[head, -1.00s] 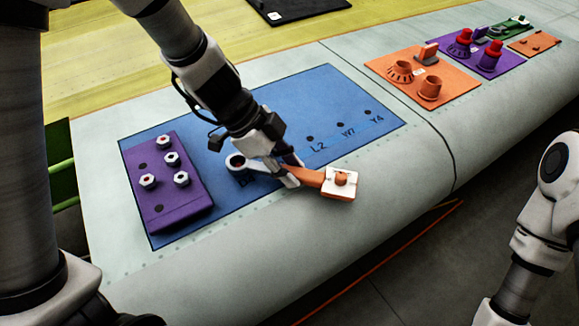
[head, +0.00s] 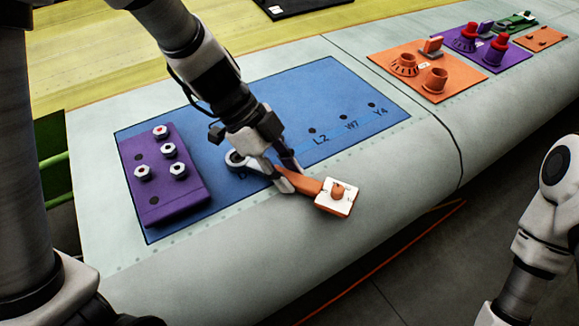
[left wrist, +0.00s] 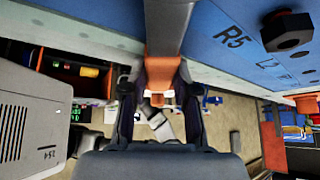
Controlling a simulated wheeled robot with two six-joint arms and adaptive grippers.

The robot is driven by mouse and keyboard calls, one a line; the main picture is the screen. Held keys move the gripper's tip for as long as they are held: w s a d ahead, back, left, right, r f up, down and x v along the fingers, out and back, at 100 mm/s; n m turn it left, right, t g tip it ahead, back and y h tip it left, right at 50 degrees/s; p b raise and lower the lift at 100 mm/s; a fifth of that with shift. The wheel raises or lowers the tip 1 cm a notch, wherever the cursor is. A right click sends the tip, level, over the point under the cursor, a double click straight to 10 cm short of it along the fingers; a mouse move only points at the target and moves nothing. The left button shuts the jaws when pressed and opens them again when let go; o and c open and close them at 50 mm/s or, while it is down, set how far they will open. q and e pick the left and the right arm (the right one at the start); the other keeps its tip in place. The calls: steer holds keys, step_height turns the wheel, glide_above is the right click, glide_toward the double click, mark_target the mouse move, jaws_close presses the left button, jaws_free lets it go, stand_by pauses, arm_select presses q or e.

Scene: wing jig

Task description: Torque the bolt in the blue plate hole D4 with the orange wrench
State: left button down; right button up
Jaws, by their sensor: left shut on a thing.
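The blue plate (head: 300,90) lies on the pale wing surface. My left gripper (head: 285,178) is shut on the orange handle of the wrench (head: 308,185), which also shows between its fingers in the left wrist view (left wrist: 161,70). The wrench's grey ring head (head: 237,158) rests at the plate's lower-left part, beside a partly hidden "D" label. Whether the ring sits fully around a bolt I cannot tell. The handle's far end has a white and orange square piece (head: 337,196) past the plate's edge. My right gripper is out of view.
A purple block (head: 160,200) with several hex bolts sits on the plate's left part. Holes marked L2, W7 and Y4 (head: 371,105) lie to the right. Orange (head: 400,85) and purple boards with fittings stand farther right. The wing curves down in front.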

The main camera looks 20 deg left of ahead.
mark_target(278, 209)
arm_select(q)
steer(key=shift+s, duration=0.1)
steer(key=shift+s+a+f+m+g+b, duration=0.15)
steer(key=shift+s+m+g+b, duration=0.45)
steer(key=shift+m, duration=0.4)
steer(key=shift+s+m, duration=0.3)
steer(key=shift+s, duration=0.1)
steer(key=shift+s+a, duration=0.1)
steer(key=shift+s+a+m+g+y+b, duration=0.2)
steer(key=shift+s+m+g, duration=0.15)
steer(key=shift+s+m, duration=0.2)
steer(key=shift+s+a+m+g+y+b, duration=0.2)
steer(key=shift+s+m+g, duration=0.2)
steer(key=shift+m, duration=0.25)
